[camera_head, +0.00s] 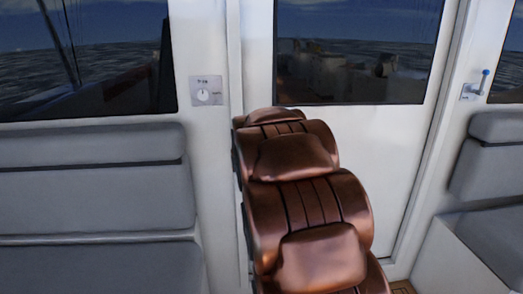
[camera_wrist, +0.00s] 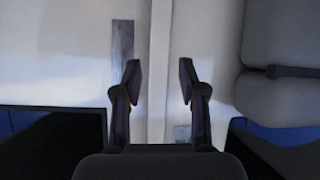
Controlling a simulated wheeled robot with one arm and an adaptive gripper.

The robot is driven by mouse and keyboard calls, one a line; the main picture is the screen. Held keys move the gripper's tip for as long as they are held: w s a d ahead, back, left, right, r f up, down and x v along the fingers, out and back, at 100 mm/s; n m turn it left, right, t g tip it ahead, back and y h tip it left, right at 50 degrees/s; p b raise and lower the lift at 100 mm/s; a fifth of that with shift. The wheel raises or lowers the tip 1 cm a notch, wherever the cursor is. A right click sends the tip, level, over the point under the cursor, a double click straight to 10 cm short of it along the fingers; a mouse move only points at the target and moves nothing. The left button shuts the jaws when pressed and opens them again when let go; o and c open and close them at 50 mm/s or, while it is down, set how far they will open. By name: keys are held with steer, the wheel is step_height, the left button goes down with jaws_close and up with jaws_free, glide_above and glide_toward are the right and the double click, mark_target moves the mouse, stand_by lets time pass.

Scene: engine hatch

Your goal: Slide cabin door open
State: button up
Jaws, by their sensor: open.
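The white cabin door (camera_head: 385,150) with its dark window (camera_head: 345,60) stands upright in the middle of the head view. It looks shut against its frame. In the wrist view the picture is turned over, and a grey upright strip (camera_wrist: 122,48) lies on the pale door surface, left of a vertical seam. My gripper (camera_wrist: 160,72) is open and empty, with its fingers either side of that seam. The strip is just beyond the left finger. I cannot tell how far the fingers are from the surface. The gripper is not visible in the head view.
Grey padded seats line the left (camera_head: 95,205) and right (camera_head: 495,165).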

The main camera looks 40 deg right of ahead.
steer(key=shift+w+d+t+h+b, duration=0.25)
steer(key=shift+w+d+t+b, duration=0.65)
steer(key=shift+w+d, duration=1.65)
steer(key=shift+w+d+t+h+b, duration=0.2)
steer(key=shift+w+d+t+b, duration=0.75)
steer(key=shift+d, duration=2.75)
steer(key=shift+w+d+t+h+b, duration=0.3)
steer(key=shift+w+d+t, duration=1.05)
steer(key=shift+w+d, duration=1.4)
steer(key=shift+s+d, duration=0.35)
steer(key=shift+c, duration=0.3)
jaws_close()
